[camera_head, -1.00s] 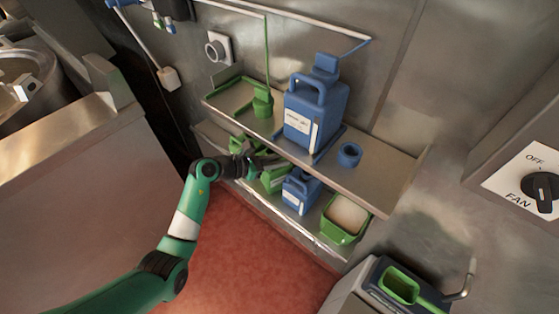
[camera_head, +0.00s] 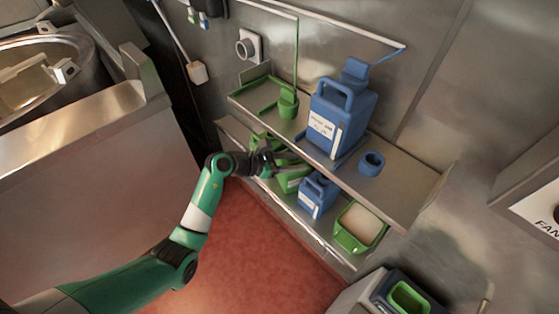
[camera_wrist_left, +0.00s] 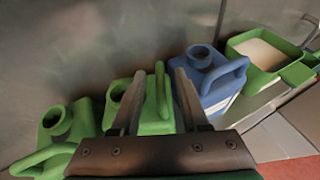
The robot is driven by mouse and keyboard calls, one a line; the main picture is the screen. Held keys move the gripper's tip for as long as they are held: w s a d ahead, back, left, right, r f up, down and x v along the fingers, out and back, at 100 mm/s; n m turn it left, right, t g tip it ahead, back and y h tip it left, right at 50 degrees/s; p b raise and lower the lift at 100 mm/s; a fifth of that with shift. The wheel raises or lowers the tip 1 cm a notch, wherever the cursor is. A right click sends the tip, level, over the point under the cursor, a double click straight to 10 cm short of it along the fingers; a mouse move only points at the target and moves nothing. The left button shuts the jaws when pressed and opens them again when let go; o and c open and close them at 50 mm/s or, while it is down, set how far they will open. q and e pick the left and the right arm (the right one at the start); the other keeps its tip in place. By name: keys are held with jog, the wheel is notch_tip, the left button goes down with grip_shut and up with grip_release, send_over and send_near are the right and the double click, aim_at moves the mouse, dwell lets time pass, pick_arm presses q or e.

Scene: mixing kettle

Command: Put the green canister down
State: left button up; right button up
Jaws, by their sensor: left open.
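A green canister (camera_head: 291,184) stands on the lower shelf, partly hidden behind my left gripper (camera_head: 288,164). In the left wrist view the canister (camera_wrist_left: 153,122) shows its round mouth and upright handle. My left gripper (camera_wrist_left: 158,84) is open, with the canister's handle between its two fingers. I cannot tell whether a finger touches the handle. A second green canister (camera_wrist_left: 63,128) is to the left on the same shelf, mostly hidden in the head view. My right gripper is not in view.
A blue jug (camera_head: 316,196) is close on the right, then a green tub (camera_head: 350,244) of pale contents. The upper shelf (camera_head: 400,185) overhangs, bearing a large blue jug (camera_head: 338,120), a blue cup (camera_head: 371,163) and a green cup (camera_head: 287,103). The red floor (camera_head: 250,245) in front is clear.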

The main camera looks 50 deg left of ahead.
pick_arm(q)
jog(key=v, duration=1)
jog(key=shift+s, duration=0.3)
jog(key=shift+r, duration=0.1)
